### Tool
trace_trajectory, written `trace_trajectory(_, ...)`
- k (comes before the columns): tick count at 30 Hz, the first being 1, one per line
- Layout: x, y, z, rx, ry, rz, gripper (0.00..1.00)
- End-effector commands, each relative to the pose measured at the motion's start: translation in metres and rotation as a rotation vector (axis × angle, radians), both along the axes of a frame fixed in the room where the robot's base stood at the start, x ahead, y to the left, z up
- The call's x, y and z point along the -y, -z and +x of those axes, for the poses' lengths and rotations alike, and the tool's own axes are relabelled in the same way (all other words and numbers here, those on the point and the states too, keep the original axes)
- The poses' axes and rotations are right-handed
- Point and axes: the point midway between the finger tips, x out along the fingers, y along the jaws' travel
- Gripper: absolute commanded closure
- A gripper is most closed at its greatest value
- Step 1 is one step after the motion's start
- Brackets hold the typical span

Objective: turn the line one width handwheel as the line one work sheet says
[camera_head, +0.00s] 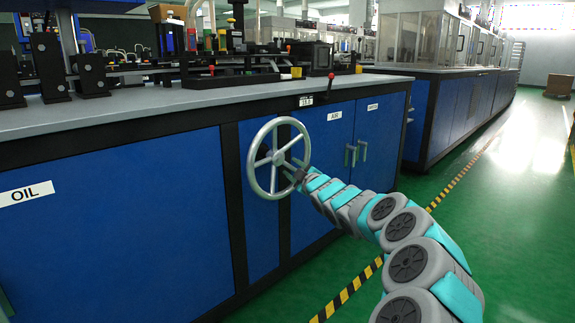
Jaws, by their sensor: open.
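The handwheel (254,163) is a large grey metal ring with spokes, upright on the front of the blue cabinet. My gripper (296,177) is at the lower right part of the wheel, near its rim and a spoke. It is dark and small, and I cannot tell whether it touches the wheel. My grey and teal arm reaches in from the lower right. A small display (306,101) with digits, too small to read surely, sits above and right of the wheel. No work sheet can be made out in this view.
A red-knobbed lever (331,82) stands at the counter edge right of the display. The cabinet (110,215) has OIL and AIR labels and door handles (356,152) on the right. The grey countertop (150,103) carries machinery. Green floor (480,200) with a striped line is clear at right.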

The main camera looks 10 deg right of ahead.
Motion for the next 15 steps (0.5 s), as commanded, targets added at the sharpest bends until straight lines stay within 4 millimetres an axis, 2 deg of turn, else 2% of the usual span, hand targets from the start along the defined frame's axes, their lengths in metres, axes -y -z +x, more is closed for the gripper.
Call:
trace_trajectory(9,-0.008,0.001,0.027,-0.002,0.0,-0.003,0.5)
trace_trajectory(15,-0.011,0.0,0.033,0.0,-0.002,0.0,0.5)
